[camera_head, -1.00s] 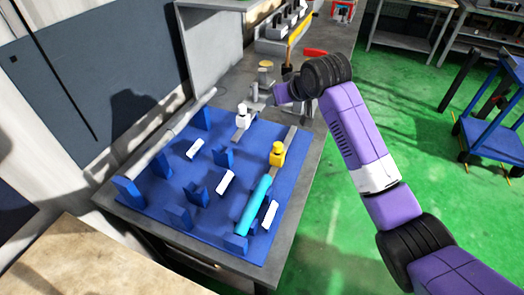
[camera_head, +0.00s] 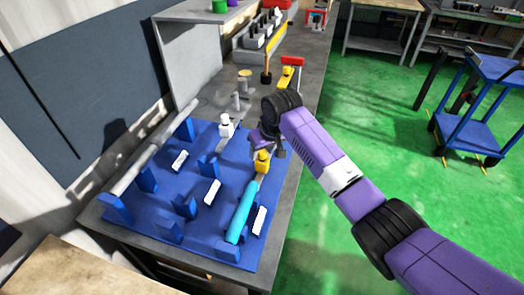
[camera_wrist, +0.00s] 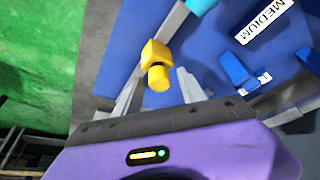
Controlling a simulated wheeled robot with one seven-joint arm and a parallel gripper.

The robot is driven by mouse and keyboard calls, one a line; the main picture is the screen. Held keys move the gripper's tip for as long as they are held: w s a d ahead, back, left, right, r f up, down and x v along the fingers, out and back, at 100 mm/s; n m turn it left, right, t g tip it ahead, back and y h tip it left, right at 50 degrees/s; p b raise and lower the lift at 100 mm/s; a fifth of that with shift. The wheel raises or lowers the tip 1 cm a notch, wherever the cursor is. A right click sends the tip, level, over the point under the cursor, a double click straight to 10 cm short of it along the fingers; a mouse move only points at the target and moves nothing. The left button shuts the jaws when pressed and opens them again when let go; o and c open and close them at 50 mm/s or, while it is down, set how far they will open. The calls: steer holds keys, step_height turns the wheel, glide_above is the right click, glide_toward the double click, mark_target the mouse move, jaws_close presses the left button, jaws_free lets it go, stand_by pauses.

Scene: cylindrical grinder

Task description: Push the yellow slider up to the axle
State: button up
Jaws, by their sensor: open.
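The yellow slider (camera_head: 262,162) stands upright on a narrow grey rail at the right of the blue board. A turquoise cylinder (camera_head: 242,212), which looks like the axle, lies in line with it, nearer the camera; a short stretch of bare rail separates them. My gripper (camera_head: 271,146) is just behind the slider, partly hidden by my wrist. In the wrist view the slider (camera_wrist: 155,55) shows at and just beyond the tips of my open fingers (camera_wrist: 160,85), with free space on both sides. The turquoise end (camera_wrist: 203,5) shows at the top edge.
A white slider (camera_head: 226,126) stands left of the yellow one on the blue board (camera_head: 205,165). Blue brackets (camera_head: 185,207) and white labels (camera_head: 212,191) surround the cylinder. A long grey shaft (camera_head: 150,150) lies at the left. Open green floor is at the right.

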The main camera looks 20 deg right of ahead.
steer(key=shift+w+f, duration=0.15)
steer(key=shift+f, duration=0.15)
jaws_close()
stand_by(1.3)
